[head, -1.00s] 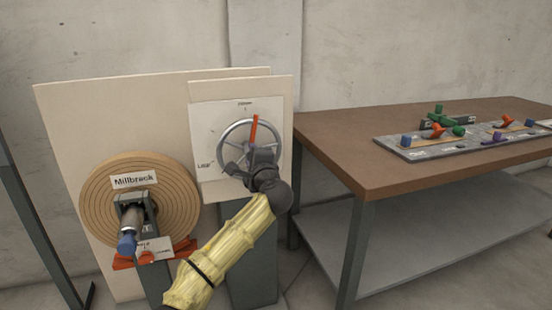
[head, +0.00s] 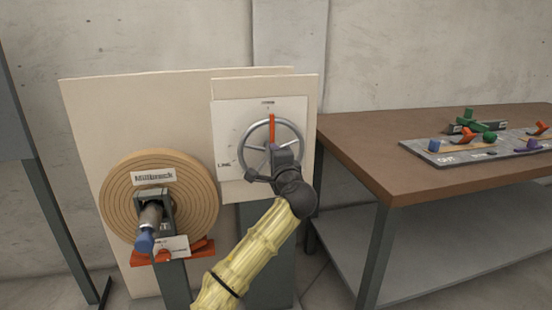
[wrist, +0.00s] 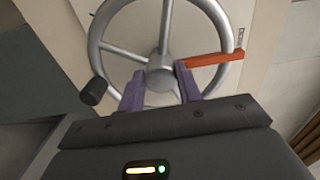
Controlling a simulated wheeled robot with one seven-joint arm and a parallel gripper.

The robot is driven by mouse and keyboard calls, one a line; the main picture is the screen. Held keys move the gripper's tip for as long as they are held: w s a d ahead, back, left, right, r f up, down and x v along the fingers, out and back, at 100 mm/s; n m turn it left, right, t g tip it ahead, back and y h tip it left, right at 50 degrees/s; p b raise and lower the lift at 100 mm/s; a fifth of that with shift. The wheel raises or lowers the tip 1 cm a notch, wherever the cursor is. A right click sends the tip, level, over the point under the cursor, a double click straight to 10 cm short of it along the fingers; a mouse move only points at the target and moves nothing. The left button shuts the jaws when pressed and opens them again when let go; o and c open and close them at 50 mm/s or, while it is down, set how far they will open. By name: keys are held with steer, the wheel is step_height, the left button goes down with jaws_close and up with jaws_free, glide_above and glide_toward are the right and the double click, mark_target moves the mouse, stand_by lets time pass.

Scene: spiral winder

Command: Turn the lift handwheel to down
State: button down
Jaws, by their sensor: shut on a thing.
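The lift handwheel (head: 246,133) is a grey spoked ring on a white dial plate (head: 228,120) in the head view. Its red pointer (head: 271,128) stands almost upright, toward a small label at the plate's top that is too blurred to read. Another label sits at the plate's lower left. In the wrist view the wheel's hub (wrist: 160,77) lies between my two purple-grey fingers. My gripper (head: 284,156) is shut on the handwheel at its hub area and covers its lower right. A dark knob (wrist: 94,91) sticks out from the rim.
A wooden spiral disc (head: 205,200) with a blue-tipped handle (head: 145,241) stands to the left, above an orange base. A brown-topped table (head: 360,150) on the right carries a grey board with coloured parts. A beige panel (head: 85,115) stands behind the disc.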

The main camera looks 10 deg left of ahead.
steer(key=c, duration=1)
jaws_free()
steer(key=shift+w+f, duration=0.1)
steer(key=shift+f, duration=0.05)
steer(key=shift+o, duration=0.2)
steer(key=p+v, duration=0.3)
steer(key=v, duration=1.4)
steer(key=shift+p, duration=0.4)
steer(key=shift+d, duration=0.2)
